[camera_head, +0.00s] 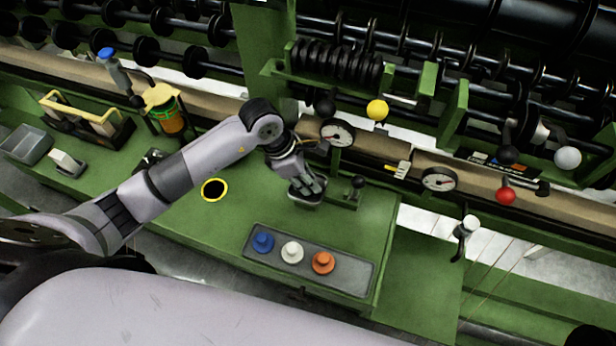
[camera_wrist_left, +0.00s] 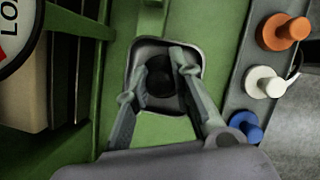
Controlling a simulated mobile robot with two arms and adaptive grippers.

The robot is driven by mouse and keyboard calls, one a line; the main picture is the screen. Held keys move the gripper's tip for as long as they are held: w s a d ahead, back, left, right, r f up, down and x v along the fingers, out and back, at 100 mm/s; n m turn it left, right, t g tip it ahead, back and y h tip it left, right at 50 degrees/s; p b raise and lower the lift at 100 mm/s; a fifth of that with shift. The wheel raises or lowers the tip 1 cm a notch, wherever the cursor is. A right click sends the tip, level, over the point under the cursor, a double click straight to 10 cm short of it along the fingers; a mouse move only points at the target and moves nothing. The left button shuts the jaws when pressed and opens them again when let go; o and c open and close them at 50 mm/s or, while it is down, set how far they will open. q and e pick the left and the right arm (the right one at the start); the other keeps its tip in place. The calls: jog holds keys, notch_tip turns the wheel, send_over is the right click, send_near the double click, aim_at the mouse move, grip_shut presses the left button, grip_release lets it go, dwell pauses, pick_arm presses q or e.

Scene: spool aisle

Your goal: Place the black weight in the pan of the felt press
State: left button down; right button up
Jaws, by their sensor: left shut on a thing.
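The felt press pan (camera_head: 320,203) is a small grey square dish on the green bench; it also shows in the wrist view (camera_wrist_left: 194,46). My left gripper (camera_head: 309,187) points down into it from above. In the wrist view the two fingers (camera_wrist_left: 161,64) are shut on the dark round black weight (camera_wrist_left: 160,84), which lies inside the pan's outline. Whether the weight touches the pan floor I cannot tell. In the head view the fingers hide the weight. My right gripper is not in view.
A gauge (camera_head: 337,133) is behind. A yellow-ringed hole (camera_head: 214,190) lies left.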

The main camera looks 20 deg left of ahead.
pick_arm(q)
jog(key=c, duration=1.7)
grip_release()
jog(key=shift+r, duration=0.2)
jog(key=b+v, duration=0.1)
jog(key=v, duration=1)
jog(key=shift+a+r+b, duration=0.2)
jog(key=shift+r+b, duration=0.15)
